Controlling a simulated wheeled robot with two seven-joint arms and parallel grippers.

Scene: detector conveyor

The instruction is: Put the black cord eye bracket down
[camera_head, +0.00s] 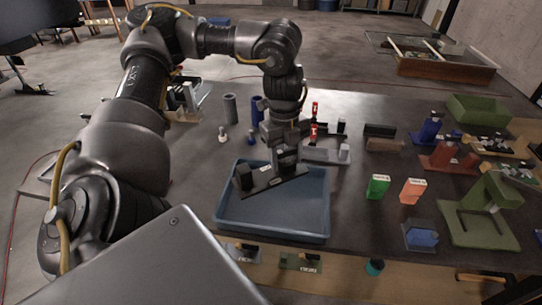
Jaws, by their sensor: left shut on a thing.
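My left gripper (284,168) points down over the blue tray (275,222) near its back edge. It is shut on the black cord eye bracket (262,184), a dark flat piece with a raised block at its left end. The bracket lies slanted, its right end farther back, over the back part of the tray. I cannot tell whether it touches the tray floor. The gripper hides part of the bracket. The rest of the tray looks empty. My right gripper is not in view.
Behind the tray stand a grey cylinder (230,108), a blue cylinder (258,108) and a grey fixture (326,153) with red-topped parts. To the right are a green box (377,186), an orange box (412,190) and a green stand (480,228). Bare table lies right of the tray.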

